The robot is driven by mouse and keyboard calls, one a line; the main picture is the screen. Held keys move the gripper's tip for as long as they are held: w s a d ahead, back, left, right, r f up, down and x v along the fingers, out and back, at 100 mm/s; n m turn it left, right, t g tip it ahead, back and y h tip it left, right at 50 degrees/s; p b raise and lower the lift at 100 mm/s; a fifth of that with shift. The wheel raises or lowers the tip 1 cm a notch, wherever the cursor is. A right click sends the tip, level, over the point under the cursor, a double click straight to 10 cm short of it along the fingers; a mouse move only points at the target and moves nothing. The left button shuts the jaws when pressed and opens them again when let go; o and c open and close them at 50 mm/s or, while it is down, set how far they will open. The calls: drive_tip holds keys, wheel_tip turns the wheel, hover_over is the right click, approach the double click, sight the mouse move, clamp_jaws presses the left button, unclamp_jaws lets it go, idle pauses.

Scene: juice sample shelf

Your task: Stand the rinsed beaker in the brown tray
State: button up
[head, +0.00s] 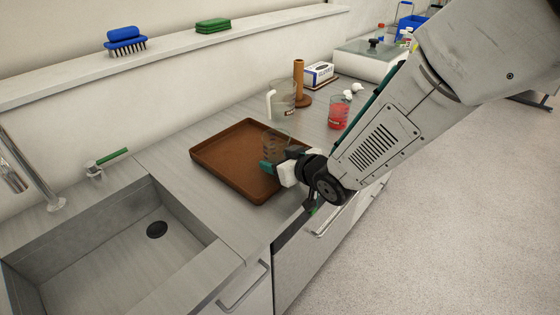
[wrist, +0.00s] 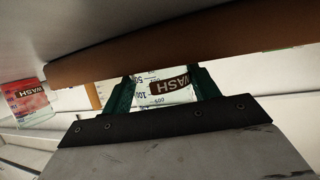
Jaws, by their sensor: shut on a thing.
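The clear rinsed beaker (head: 275,142) is upright or nearly so over the right part of the brown tray (head: 208,166). My gripper (head: 274,166) is shut on it from the front right. In the wrist view the green fingers of my gripper (wrist: 166,86) clasp both sides of the beaker (wrist: 165,91), which has a WASH label. The brown tray wall (wrist: 180,45) crosses the wrist view beside the beaker's base end. The base itself is hidden, so I cannot tell whether it touches the tray floor.
A beaker of red liquid (head: 339,113), a clear jug (head: 282,99) and a brown peg stand (head: 299,82) are behind the tray to the right. A sink (head: 100,265) lies to the left. The tray's left part is empty.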

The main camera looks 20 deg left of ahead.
drive_tip(key=shift+f, duration=0.5)
drive_tip(key=shift+f, duration=0.15)
drive_tip(key=o, duration=1.2)
